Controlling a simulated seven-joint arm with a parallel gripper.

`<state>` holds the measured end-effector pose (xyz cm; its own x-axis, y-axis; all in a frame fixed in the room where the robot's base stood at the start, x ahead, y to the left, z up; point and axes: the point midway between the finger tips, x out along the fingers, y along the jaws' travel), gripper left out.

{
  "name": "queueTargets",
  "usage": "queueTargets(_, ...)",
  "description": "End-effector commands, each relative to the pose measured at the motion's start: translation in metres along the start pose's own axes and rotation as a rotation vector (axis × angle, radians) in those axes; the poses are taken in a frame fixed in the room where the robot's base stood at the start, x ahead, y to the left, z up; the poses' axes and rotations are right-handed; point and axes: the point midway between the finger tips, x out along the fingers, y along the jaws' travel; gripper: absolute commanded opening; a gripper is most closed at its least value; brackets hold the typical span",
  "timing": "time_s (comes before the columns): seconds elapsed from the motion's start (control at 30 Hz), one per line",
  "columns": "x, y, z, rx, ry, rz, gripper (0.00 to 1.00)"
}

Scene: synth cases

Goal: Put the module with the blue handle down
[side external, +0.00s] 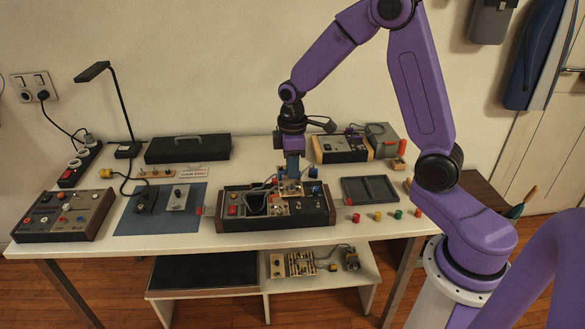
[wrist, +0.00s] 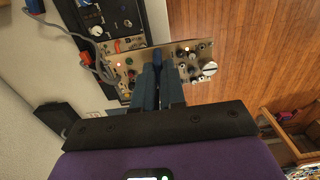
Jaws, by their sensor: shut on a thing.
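My gripper (side external: 291,172) is shut on the blue handle (wrist: 157,60) of a beige-fronted module (wrist: 128,64). In the side view this module (side external: 284,188) appears over the middle of a dark wood-sided case (side external: 275,222) on the table. The case has a dark opening at left holding a grey cable, and panels with knobs at right. In the wrist view, the fingers hide part of the module's front, and lit lamps and knobs show around it. I cannot tell whether the module touches the case.
Left of the case lie a blue mat (side external: 160,222) with small modules and another control box (side external: 62,216). A dark tray (side external: 370,190) and several coloured caps are at right. A black case (side external: 188,149) and another instrument (side external: 340,147) stand behind. A lamp (side external: 118,105) rises at back left.

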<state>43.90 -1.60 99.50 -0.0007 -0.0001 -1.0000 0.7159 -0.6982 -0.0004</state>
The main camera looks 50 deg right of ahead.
Motion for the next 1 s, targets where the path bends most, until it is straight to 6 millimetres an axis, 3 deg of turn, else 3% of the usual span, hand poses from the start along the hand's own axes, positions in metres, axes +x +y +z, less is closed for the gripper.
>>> queueTargets(0.23,0.000,0.001,0.001,0.001,0.001,0.001,0.00)
queueTargets(0.37,0.004,0.011,0.018,0.007,0.000,0.000,0.00)
queueTargets(0.47,0.010,0.024,0.046,0.013,-0.001,-0.001,0.00)
queueTargets(0.7,0.029,0.051,0.150,0.023,-0.001,-0.002,0.00)
queueTargets(0.9,0.042,0.050,0.224,0.023,0.000,-0.002,0.00)
queueTargets(1.0,0.045,0.046,0.248,0.019,0.001,-0.001,0.00)
